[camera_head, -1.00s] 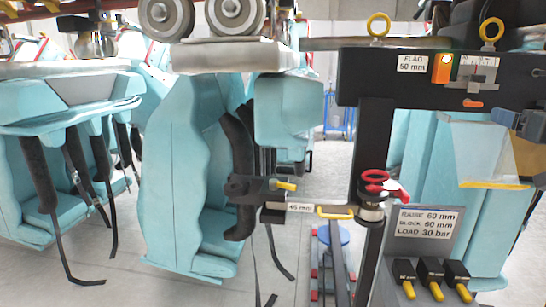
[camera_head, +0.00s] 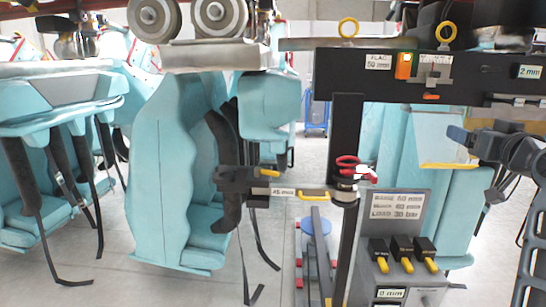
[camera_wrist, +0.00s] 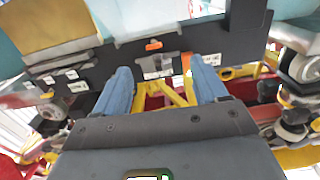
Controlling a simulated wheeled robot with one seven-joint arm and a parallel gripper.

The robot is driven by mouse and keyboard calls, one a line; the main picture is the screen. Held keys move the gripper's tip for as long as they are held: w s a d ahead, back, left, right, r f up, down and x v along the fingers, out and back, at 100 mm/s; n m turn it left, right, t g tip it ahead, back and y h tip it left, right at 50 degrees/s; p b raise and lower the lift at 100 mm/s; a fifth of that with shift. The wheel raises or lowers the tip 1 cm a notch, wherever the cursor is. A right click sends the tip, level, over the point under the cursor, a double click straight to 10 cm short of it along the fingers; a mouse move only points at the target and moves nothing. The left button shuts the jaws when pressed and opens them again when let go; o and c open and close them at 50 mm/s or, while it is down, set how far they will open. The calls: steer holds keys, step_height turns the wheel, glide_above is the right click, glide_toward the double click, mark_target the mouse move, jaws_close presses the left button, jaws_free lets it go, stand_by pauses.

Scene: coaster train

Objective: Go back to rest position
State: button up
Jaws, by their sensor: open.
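My gripper shows at the right edge of the head view (camera_head: 462,137), its blue fingertips pointing left beside a clear panel with a yellow lower edge (camera_head: 447,150). In the wrist view its two blue fingers (camera_wrist: 163,88) are spread apart with nothing held between them. The black beam (camera_head: 385,75) with the flag label and orange block (camera_head: 404,66) lies above and left of the gripper in the head view. In the wrist view that beam runs across beyond the fingertips. I cannot tell the exact gap between fingers and beam.
Light-blue coaster seats (camera_head: 172,170) hang at the left and middle. A grey control box (camera_head: 398,235) with black-and-yellow switches stands below the beam. A black post (camera_head: 345,130) carries a red-handled part (camera_head: 347,162) and a 45 mm bar (camera_head: 285,192). Grey floor shows between.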

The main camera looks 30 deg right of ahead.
steer(key=s+a+f+n+y, duration=0.1)
steer(key=s+a+f+y, duration=0.15)
steer(key=a+f, duration=0.95)
steer(key=s+a+f+n+y, duration=0.1)
steer(key=s+a+f, duration=0.3)
steer(key=a+f, duration=0.8)
steer(key=s+a+n+y, duration=0.2)
steer(key=s+a, duration=0.7)
steer(key=s, duration=0.3)
steer(key=s+a+f+n+y, duration=0.1)
steer(key=s+a+n+y, duration=0.1)
steer(key=s+a, duration=0.6)
steer(key=shift+s+a+f+y, duration=0.35)
steer(key=shift+s+y, duration=0.5)
steer(key=shift+s, duration=1.4)
steer(key=shift+c, duration=0.3)
